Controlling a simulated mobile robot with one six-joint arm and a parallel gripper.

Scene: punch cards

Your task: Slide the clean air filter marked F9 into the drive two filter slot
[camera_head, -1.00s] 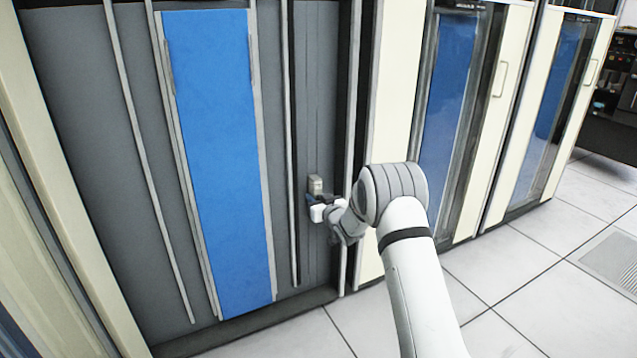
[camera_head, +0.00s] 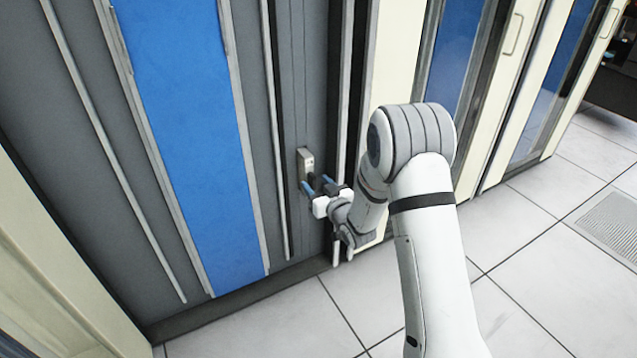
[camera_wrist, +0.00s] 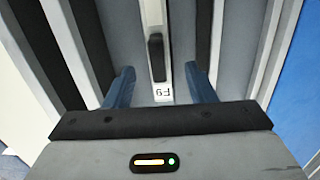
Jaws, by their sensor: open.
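The filter marked F9 shows its narrow pale end face in the wrist view (camera_wrist: 163,86), with a dark handle and an upside-down F9 label. In the head view the filter (camera_head: 306,160) sits in the narrow dark grey panel right of the blue panel. How deep it sits in the slot I cannot tell. My gripper (camera_head: 318,184) is open in front of and just below it. In the wrist view the blue fingers (camera_wrist: 160,82) stand apart on either side of the label end, with gaps, holding nothing. The slot opening is hidden behind the filter.
A blue panel (camera_head: 185,120) stands left of the filter's panel. A cream cabinet edge (camera_head: 400,70) and more blue-fronted cabinets (camera_head: 456,55) stand to the right. The tiled floor (camera_head: 540,260) is clear at the right.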

